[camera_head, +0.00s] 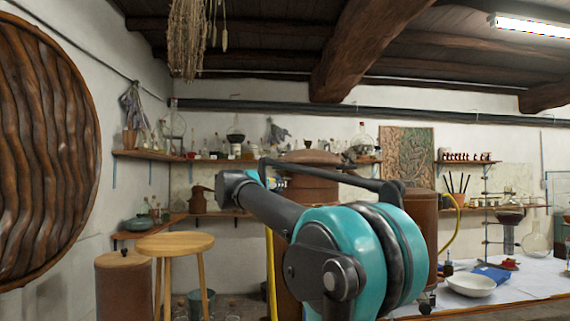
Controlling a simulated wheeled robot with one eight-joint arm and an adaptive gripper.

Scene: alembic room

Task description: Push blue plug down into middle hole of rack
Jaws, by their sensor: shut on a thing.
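My arm's teal and black joint fills the lower middle of the head view, with a dark link reaching up and left from it. I cannot make out my gripper; the arm's own bulk hides much of the area behind it. I cannot make out the blue plug, the rack or its middle hole. A flat blue object (492,273) lies on the white-topped table (540,278) at the right, but it is too small to identify. A small dark object (426,302) shows at the table's near left edge, just right of the arm joint; what it is remains unclear.
A white bowl (471,286), a small dark bottle (448,268) and a red item (510,264) stand on the table. A wooden stool (175,244) and a brown barrel (123,285) are at the left. Wall shelves hold glassware. The table's right front looks clear.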

